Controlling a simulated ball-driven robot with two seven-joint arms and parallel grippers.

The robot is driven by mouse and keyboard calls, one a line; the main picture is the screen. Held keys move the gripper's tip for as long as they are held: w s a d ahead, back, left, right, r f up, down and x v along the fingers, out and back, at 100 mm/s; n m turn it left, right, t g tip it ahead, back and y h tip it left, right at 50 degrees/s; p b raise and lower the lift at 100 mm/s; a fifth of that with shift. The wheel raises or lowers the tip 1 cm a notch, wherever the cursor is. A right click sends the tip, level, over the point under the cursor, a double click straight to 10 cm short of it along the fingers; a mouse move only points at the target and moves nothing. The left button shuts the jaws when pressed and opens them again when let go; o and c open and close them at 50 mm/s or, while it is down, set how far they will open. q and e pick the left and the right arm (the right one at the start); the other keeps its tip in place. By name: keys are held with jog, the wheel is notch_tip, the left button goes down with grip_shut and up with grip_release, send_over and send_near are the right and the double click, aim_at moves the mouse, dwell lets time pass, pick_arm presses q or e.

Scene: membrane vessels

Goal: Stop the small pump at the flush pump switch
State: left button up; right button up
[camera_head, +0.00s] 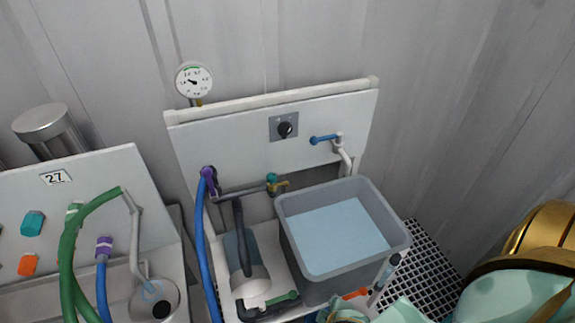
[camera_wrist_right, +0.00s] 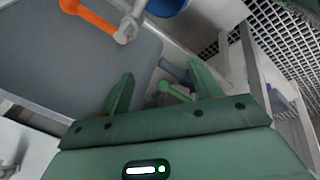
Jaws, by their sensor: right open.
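The flush pump switch is a black knob on a grey plate (camera_head: 285,129), mounted on the white back panel above the tank. Its pointer is too small to read surely. A grey cylindrical unit (camera_head: 248,280) with a dark pipe, which looks like the small pump, stands left of the grey tank. My right gripper (camera_wrist_right: 160,70) is open and empty in the right wrist view, with a green-handled part (camera_wrist_right: 175,91) beyond its fingers. The switch is not in that view. My left gripper is not in view.
The grey tank (camera_head: 405,242) holds water. A blue tap handle (camera_head: 323,139) and white spout are right of the switch. A round gauge (camera_head: 194,80) stands above the panel. Blue hose (camera_head: 201,245) and green hose (camera_head: 70,250) run at left. An orange handle (camera_wrist_right: 90,18) shows in the wrist view.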

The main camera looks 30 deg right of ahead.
jog(key=w+d+r+t, duration=0.1)
jog(key=w+r, duration=0.3)
jog(key=r, duration=0.3)
jog(key=n+t+h+b, duration=0.2)
jog(key=n+t+h, duration=0.1)
jog(key=t, duration=0.9)
send_near(286, 133)
jog(key=b+x, duration=0.2)
jog(key=x, duration=0.5)
jog(key=shift+w+d+f, duration=0.1)
jog(key=shift+w+d, duration=0.1)
jog(key=shift+w, duration=0.05)
jog(key=shift+w+d, duration=0.1)
jog(key=shift+w, duration=0.4)
jog(key=shift+y, duration=0.4)
jog(key=c, duration=1)
